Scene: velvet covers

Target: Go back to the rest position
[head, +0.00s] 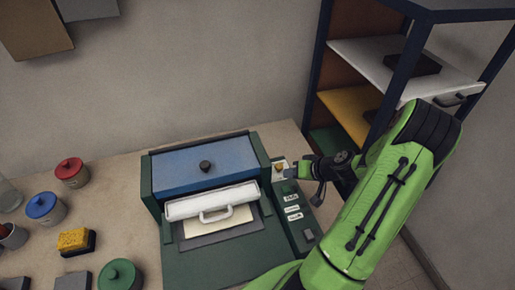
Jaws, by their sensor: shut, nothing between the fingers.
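My gripper (288,172) is at the end of my green arm, which reaches in from the lower right. It is small in the head view, and its fingers look closed with nothing held. The fingertips are close to the upper part of the control panel (308,238) on the right side of a green machine, beside a small yellow knob (279,168). I cannot tell whether they touch the panel. The machine (152,190) has a blue lid (180,172) with a dark knob, and a white front flap with a handle (215,214).
A shelf unit (322,60) with white, yellow and green boards stands right of the table, close behind my arm. Jars with red (69,168), blue (41,206) and green (117,275) lids and a yellow-topped block (75,240) stand on the table's left. Bare table (115,185) lies between.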

